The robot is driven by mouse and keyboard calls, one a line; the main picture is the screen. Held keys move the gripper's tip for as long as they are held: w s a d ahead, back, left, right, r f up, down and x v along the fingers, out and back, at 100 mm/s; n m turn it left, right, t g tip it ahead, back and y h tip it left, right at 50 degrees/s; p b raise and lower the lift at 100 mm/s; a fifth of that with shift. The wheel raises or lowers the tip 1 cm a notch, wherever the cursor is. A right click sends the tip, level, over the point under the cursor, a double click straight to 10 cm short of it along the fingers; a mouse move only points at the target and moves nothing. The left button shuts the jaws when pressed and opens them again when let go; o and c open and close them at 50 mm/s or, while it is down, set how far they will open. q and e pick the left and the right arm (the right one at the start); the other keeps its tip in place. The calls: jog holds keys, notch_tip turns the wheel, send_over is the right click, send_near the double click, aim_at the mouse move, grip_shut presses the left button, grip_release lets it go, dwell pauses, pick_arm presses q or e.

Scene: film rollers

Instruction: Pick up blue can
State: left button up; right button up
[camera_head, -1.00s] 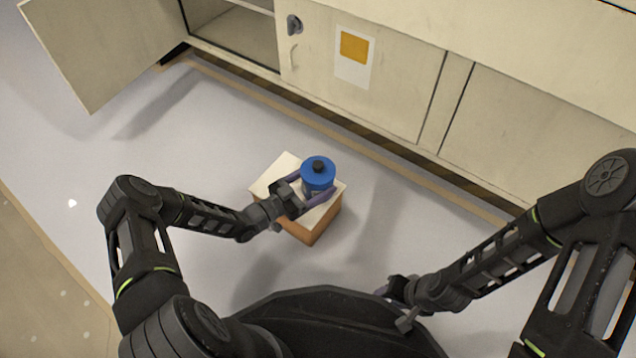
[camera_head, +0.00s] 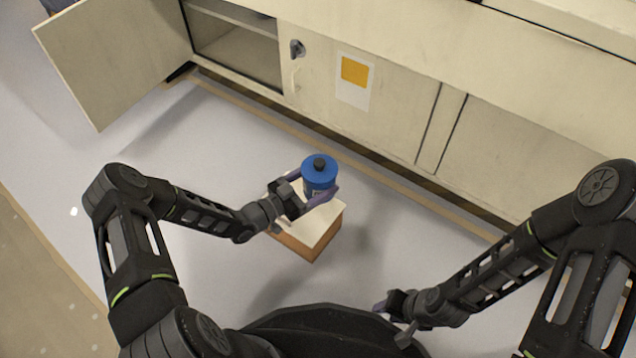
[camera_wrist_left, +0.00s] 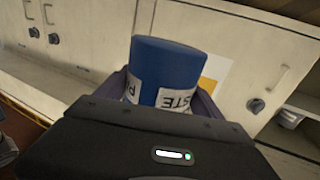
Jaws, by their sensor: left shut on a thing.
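The can appears held above the far part of a small box with a pale top (camera_head: 310,222) and orange-brown sides. In the left wrist view the can (camera_wrist_left: 165,70) sits between both fingers, with a white label showing part of a word. My right gripper (camera_head: 388,312) is low at the front, away from the can; its fingers are too small to tell their opening.
A long cream cabinet (camera_head: 400,110) runs along the back, with a yellow-marked sheet (camera_head: 355,75) on it. At the left its door (camera_head: 110,60) stands open, showing an empty shelf space (camera_head: 235,50). The grey floor around the box is clear.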

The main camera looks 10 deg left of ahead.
pick_arm(q)
jog(key=shift+r, duration=0.1)
dwell(0.6)
jog(key=shift+r+p, duration=1.6)
jog(key=shift+r, duration=0.85)
jog(key=w+a+r+n+t+y, duration=0.1)
jog(key=w+a+r, duration=0.1)
jog(key=r, duration=0.5)
jog(key=w+a+r+n+t+y, duration=0.1)
jog(key=w+a+r, duration=0.1)
jog(key=r, duration=0.4)
notch_tip(320, 180, up, 17)
jog(key=n+t+y, duration=0.1)
jog(key=n+y, duration=0.2)
jog(key=y, duration=0.1)
send_over(315, 170)
jog(key=a, duration=0.4)
jog(key=shift+w+f, duration=0.15)
jog(key=shift+w, duration=0.15)
